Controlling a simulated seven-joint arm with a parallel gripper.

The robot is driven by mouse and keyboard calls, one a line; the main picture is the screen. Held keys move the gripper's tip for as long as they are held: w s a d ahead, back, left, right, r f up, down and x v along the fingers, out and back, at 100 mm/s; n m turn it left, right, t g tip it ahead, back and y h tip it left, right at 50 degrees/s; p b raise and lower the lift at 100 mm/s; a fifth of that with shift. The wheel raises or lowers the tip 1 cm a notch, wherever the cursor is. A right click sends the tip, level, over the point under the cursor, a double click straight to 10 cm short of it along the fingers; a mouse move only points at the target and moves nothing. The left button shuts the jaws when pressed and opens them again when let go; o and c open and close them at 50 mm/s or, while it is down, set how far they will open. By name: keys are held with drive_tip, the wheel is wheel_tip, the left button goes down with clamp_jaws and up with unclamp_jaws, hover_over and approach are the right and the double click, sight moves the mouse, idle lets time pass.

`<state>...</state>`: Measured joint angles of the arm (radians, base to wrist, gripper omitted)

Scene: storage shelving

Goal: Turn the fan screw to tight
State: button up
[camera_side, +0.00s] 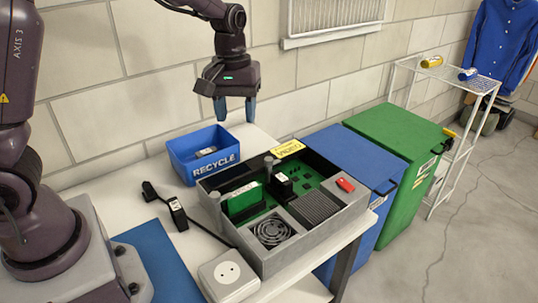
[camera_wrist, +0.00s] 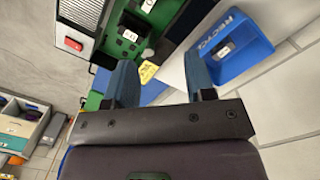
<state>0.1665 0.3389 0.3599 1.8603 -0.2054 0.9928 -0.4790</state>
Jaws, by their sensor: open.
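The fan (camera_side: 273,231) is a round dark grille in the front corner of an open grey electronics case (camera_side: 310,238) on the table. I cannot make out a separate fan screw; small grey knobs (camera_side: 268,162) stand on the case's rim. My gripper (camera_side: 235,108) is open and empty, pointing down, high above the back of the table and the blue recycle bin. In the wrist view my gripper (camera_wrist: 161,78) shows two blue fingers spread apart with nothing between them. Part of the case with green boards (camera_wrist: 125,40) shows there, but I cannot see the fan.
A blue recycle bin (camera_side: 178,153) sits behind the case. A green board (camera_side: 244,202) stands in the case. Blue (camera_side: 342,150) and green (camera_side: 405,135) large bins stand right of the table.

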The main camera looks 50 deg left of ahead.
sight(269, 158)
drive_tip(key=w+a+f+n, duration=0.3)
drive_tip(key=w+f+n, duration=0.2)
drive_tip(key=w+n, duration=0.55)
drive_tip(key=shift+n+y, duration=0.25)
drive_tip(key=shift+y, duration=0.05)
drive_tip(key=f, duration=1.1)
drive_tip(key=shift+s+d+f, duration=0.25)
drive_tip(key=shift+s+f, duration=0.05)
drive_tip(key=shift+c, duration=0.5)
clamp_jaws()
